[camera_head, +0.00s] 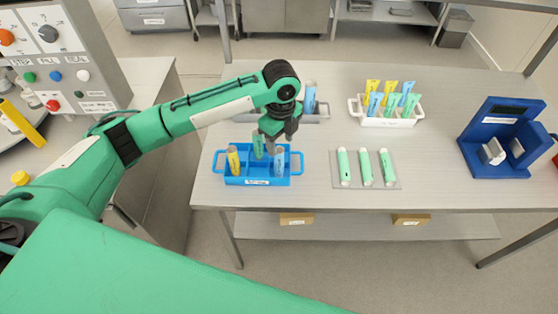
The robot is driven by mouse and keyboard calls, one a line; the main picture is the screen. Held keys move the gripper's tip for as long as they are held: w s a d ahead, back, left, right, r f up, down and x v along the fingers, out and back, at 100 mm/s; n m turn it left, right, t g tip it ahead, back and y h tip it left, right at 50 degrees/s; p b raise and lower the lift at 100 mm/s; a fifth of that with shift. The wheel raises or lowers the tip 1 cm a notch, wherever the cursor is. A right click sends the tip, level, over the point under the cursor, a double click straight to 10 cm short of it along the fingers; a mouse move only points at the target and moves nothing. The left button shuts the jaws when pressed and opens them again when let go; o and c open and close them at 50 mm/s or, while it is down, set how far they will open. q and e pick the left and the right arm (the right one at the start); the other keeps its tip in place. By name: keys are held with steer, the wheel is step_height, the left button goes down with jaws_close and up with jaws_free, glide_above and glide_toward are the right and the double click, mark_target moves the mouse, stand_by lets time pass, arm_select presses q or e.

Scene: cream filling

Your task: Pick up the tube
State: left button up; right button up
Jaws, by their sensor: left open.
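A blue rack (258,181) with two side handles stands near the table's front edge. It holds a yellow tube (234,159), a green tube (258,148) and a light blue tube (279,157), all roughly upright. The green tube stands higher than the other two. My left gripper (267,139) points down over the back of the rack, by the top of the green tube. It is open; whether its fingers touch the tube I cannot tell. Three green tubes (365,167) lie side by side on a grey mat (395,184). My right gripper is out of view.
Behind my gripper is a grey rack (313,117) with a blue tube (309,98). A white rack (387,121) with several yellow, blue and green tubes stands further right. A blue machine (488,137) is at the right. A control panel (61,54) stands at the left.

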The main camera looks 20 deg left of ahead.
mark_target(279, 157)
arm_select(q)
step_height(279, 157, down, 3)
steer(key=shift+r, duration=0.2)
steer(key=shift+f+p, duration=0.25)
steer(key=shift+p, duration=0.2)
steer(key=f, duration=0.1)
steer(key=f+p, duration=0.1)
steer(key=f, duration=0.1)
steer(key=f+p, duration=0.1)
steer(key=shift+a+f, duration=0.15)
steer(key=shift+a, duration=0.1)
steer(key=shift+w+f, duration=0.1)
steer(key=shift+f, duration=0.1)
steer(key=c, duration=0.9)
steer(key=shift+c, duration=0.6)
steer(key=shift+r, duration=0.1)
